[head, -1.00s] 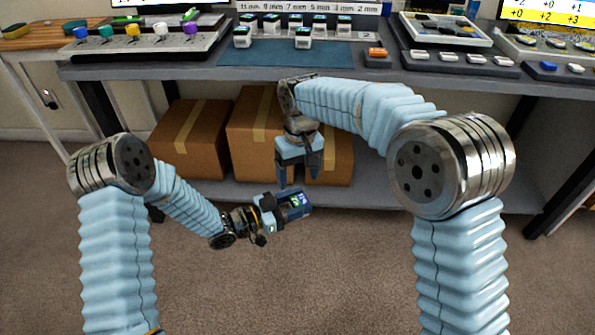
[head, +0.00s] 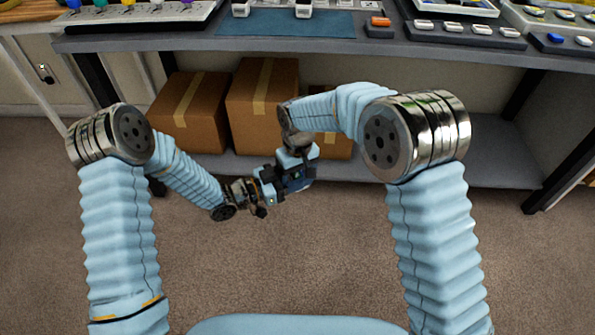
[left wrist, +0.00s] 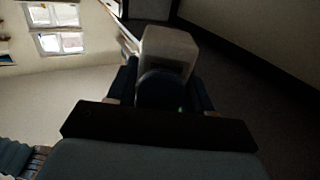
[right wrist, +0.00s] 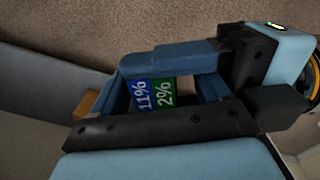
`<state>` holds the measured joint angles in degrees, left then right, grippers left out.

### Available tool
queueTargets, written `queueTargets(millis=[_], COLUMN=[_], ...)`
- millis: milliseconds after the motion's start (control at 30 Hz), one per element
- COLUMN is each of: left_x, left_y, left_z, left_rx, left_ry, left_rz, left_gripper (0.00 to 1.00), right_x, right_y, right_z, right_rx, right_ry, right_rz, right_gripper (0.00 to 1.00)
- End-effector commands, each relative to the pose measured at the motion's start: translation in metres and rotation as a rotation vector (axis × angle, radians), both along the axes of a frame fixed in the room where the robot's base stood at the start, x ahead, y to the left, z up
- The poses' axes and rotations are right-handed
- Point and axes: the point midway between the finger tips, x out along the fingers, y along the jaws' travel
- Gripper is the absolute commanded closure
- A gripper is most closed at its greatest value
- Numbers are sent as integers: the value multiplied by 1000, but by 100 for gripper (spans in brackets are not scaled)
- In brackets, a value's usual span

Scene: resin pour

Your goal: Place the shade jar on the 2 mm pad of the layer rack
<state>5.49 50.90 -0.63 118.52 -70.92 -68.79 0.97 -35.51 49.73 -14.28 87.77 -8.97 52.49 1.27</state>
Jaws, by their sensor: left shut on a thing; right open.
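The shade jar (right wrist: 153,94) shows a blue "11%" and a green "2%" label in the right wrist view. My left gripper (head: 277,181) is shut on the jar and holds it in the air, low in front of the table. My right gripper (head: 297,174) is open and lowered over the jar, with its fingers on either side. I cannot tell whether they touch it. In the head view the jar is mostly hidden by the grippers. The left wrist view is dark and shows a pale boxy shape (left wrist: 168,50) beyond the palm. The layer rack's 2 mm pad is out of view.
An orange-topped block (head: 379,27) sits right of the mat. Cardboard boxes (head: 262,105) stand on the lower shelf. Floor in front is clear.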

Motion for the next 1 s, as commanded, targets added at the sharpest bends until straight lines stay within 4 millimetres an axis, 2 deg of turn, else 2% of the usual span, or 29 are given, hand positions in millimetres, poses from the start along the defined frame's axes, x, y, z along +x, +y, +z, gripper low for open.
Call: queueTargets(millis=[133,500,533,567,700,733,1000], left_x=[0,0,0,0,0,0,0], left_y=[0,0,-1,-1,-1,0,1], left_z=[0,0,0,0,0,0,0], left_rx=[-1,0,0,0,-1,-1,0], left_ry=[0,-1,-1,-1,0,0,0], left_rz=[0,0,0,0,0,0,0], left_gripper=[82,82,82,44,23,19,19], right_x=[0,-1,-2,-2,-1,-1,0], right_y=[0,2,3,3,2,2,1], right_z=[0,1,1,1,1,1,1], right_rx=[0,3,3,3,3,3,1], right_ry=[0,2,2,2,2,2,1], right_rz=[0,2,3,3,2,1,0], right_gripper=[23,80,81,81,81,81,81])
